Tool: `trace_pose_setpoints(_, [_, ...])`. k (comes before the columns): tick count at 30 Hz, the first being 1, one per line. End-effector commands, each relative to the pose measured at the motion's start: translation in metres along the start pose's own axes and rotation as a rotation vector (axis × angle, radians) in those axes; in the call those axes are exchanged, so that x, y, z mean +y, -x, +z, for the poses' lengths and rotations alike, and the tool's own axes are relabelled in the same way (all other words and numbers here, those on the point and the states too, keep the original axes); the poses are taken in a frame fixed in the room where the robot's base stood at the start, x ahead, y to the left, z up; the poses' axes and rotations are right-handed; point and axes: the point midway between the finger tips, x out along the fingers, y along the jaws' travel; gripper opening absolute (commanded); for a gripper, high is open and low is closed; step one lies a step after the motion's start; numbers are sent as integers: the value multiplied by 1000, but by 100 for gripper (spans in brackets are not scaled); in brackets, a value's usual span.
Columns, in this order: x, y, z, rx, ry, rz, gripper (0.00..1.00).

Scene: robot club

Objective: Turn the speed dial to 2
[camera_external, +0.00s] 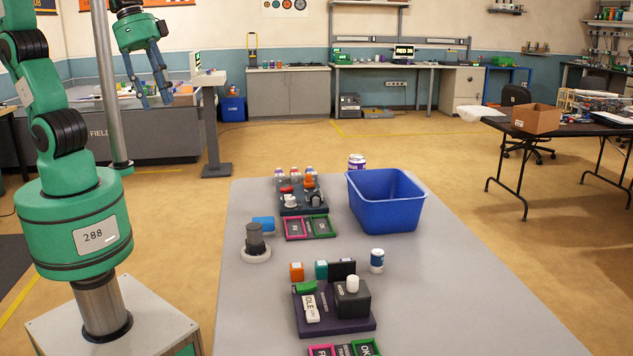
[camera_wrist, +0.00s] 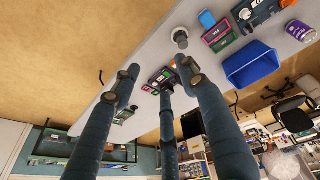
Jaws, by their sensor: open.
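Two small devices stand on the grey table (camera_external: 245,320). The near one (camera_external: 335,324) has a purple base, an "IDLE" label, a green piece and a dark box with a white knob (camera_external: 352,283). The far one (camera_external: 303,209) has a dark base with orange and white parts. A dark grey knob-like piece on a white round base (camera_external: 255,244) stands at the table's left edge; it also shows in the wrist view (camera_wrist: 180,38). I cannot tell which part is the speed dial. My gripper (camera_external: 155,100) is open and empty, raised left of the table, touching nothing; its fingers (camera_wrist: 160,76) spread in the wrist view.
A blue bin (camera_external: 385,205) stands at the table's back right. Magenta and green trays (camera_external: 309,228), a blue block (camera_external: 263,223), an orange block (camera_external: 297,271) and a white-and-blue bottle (camera_external: 377,261) stand around the devices. The table's left front is clear.

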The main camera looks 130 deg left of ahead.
Motion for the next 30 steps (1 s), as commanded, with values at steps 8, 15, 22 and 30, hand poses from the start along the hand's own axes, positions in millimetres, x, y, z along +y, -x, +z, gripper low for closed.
trace_pose_setpoints(8, [-29, -43, -75, -49, 317, -70, 43])
trace_pose_setpoints(15, [-68, -89, -132, -81, 592, -131, 43])
trace_pose_setpoints(22, [-120, -140, -177, -107, 854, -193, 43])
trace_pose_setpoints(30, [-194, -207, -213, -130, 1164, -270, 43])
